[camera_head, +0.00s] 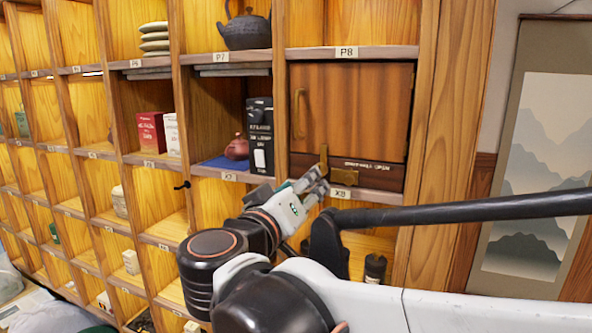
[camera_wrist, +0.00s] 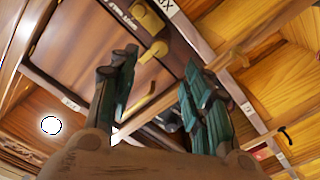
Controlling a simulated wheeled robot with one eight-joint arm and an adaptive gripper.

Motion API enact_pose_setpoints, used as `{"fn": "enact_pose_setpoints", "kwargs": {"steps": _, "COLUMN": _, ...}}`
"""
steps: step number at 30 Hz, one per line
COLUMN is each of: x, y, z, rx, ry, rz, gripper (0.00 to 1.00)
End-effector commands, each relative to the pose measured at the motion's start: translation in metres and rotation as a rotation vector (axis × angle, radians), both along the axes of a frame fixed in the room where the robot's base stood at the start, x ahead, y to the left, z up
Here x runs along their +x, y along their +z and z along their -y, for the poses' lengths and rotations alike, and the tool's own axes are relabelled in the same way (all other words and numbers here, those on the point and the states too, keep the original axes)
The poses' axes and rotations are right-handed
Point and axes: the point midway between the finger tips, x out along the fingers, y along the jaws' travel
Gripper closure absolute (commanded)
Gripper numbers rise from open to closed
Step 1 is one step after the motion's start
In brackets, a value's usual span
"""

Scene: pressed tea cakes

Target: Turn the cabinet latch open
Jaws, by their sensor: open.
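The cabinet door (camera_head: 355,105) is a brown wooden panel in the upper right compartment, and it is shut. A brass latch (camera_head: 324,160) stands roughly upright over the door's lower edge, beside a brass plate (camera_head: 344,177) on the dark strip below. The latch also shows in the wrist view (camera_wrist: 154,51), ahead of the fingers. A brass handle (camera_head: 298,113) runs up the door's left side; it also shows in the wrist view (camera_wrist: 138,104). My gripper (camera_head: 318,180) is just below the latch in the head view. Its fingers (camera_wrist: 160,80) are apart and nothing is held between them.
Open shelf compartments lie left of the door. A black box (camera_head: 260,148) and a reddish teapot (camera_head: 237,147) stand in the neighbouring one. A dark teapot (camera_head: 244,28) is above. A wooden post (camera_head: 440,130) and a hanging scroll (camera_head: 535,170) are to the right.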

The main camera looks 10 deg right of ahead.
Motion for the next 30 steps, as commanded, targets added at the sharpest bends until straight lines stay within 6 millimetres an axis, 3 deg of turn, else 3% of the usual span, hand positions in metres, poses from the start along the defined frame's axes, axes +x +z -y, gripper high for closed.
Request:
{"fn": "enact_pose_setpoints", "kwargs": {"steps": 15, "x": 0.069, "y": 0.001, "z": 0.051, "rx": 0.000, "ry": -0.002, "rz": -0.001, "gripper": 0.55}}
{"fn": "enact_pose_setpoints", "kwargs": {"steps": 29, "x": 0.080, "y": 0.000, "z": 0.058, "rx": 0.000, "ry": 0.000, "rz": -0.002, "gripper": 0.55}}
{"fn": "enact_pose_setpoints", "kwargs": {"steps": 30, "x": 0.080, "y": 0.000, "z": 0.058, "rx": 0.000, "ry": 0.000, "rz": -0.002, "gripper": 0.60}}
